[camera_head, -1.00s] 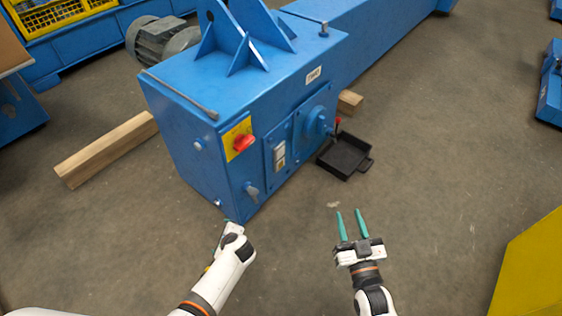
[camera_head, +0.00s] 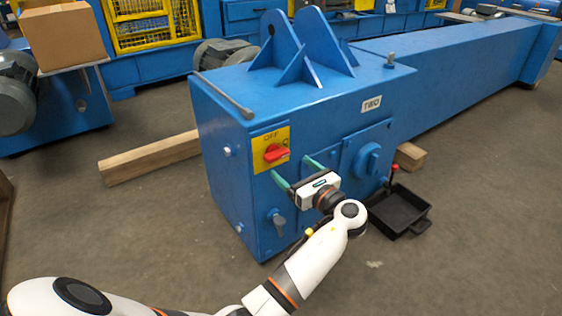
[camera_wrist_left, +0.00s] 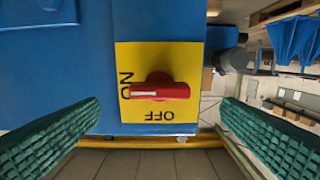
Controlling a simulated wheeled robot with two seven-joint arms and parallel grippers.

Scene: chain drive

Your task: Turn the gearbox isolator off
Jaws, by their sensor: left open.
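The gearbox isolator is a red rotary handle (camera_head: 276,153) on a yellow plate (camera_head: 270,138) on the front of the blue gearbox housing (camera_head: 225,115). OFF is at the plate's top and ON at its right side. In the left wrist view, turned upside down, the handle (camera_wrist_left: 160,91) lies level, its white-marked end toward ON. My left gripper (camera_head: 295,170) is open and empty, its green fingers pointing at the housing just below and right of the handle. In the wrist view the fingers stand either side of the handle, apart from it. My right gripper is out of view.
A black tray (camera_head: 400,210) and wooden beams (camera_head: 150,158) lie on the floor.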

